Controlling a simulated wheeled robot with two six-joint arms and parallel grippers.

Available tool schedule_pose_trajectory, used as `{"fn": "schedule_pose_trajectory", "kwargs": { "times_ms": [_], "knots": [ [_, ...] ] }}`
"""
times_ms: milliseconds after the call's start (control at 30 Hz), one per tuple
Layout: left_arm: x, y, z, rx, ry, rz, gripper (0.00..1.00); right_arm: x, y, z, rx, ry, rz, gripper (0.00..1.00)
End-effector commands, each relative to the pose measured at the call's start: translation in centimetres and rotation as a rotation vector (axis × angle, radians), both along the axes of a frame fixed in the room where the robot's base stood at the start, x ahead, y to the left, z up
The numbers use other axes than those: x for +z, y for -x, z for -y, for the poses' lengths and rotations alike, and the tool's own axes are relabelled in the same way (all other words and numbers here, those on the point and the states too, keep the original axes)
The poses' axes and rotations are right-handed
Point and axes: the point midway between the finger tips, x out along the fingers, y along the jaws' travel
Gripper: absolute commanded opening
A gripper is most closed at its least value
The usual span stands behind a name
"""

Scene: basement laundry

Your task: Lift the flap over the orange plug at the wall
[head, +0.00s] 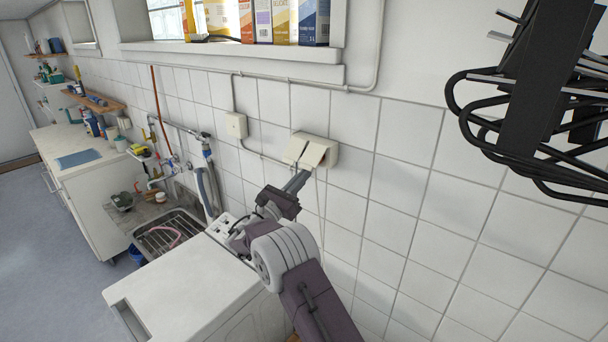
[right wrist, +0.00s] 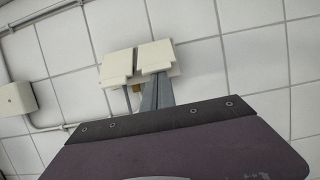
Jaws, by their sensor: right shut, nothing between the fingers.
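A cream double socket box (head: 331,156) with two flaps sits on the tiled wall. Its left flap (head: 294,150) and right flap (head: 313,155) both show, side by side; in the right wrist view they are the left flap (right wrist: 117,67) and the right flap (right wrist: 155,55). A small orange-yellow patch (right wrist: 137,87), perhaps the orange plug, shows below the flaps; most of it is hidden. My right gripper (head: 303,176) is shut and empty, its fingertips (right wrist: 161,77) at the lower edge of the right flap. I cannot tell whether they touch it. My left gripper is out of view.
A white appliance (head: 190,284) stands below, beside a sink (head: 170,234). A junction box (head: 236,125) and conduit are left of the socket. A window sill with boxes (head: 281,20) is above. A black rack (head: 540,95) juts out at upper right.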

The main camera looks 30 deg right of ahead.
Motion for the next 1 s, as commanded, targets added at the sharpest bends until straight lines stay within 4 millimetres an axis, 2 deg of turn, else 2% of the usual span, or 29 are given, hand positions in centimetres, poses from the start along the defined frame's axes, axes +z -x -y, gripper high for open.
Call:
{"fn": "schedule_pose_trajectory", "kwargs": {
  "times_ms": [33, 500, 700, 1000],
  "knots": [
    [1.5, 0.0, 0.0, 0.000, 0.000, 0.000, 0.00, 1.4, 0.1, -0.4, 0.004, -0.035, -0.012, 0.00],
    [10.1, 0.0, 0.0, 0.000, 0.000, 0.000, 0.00, 5.8, 0.9, -2.4, 0.004, -0.445, -0.180, 0.00],
    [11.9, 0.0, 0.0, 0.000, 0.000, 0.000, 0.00, 7.0, 1.1, -2.6, 0.001, -0.468, -0.194, 0.00],
    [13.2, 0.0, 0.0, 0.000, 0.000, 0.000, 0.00, 9.1, 1.0, -2.6, 0.000, -0.466, -0.193, 0.00]
  ]
}}
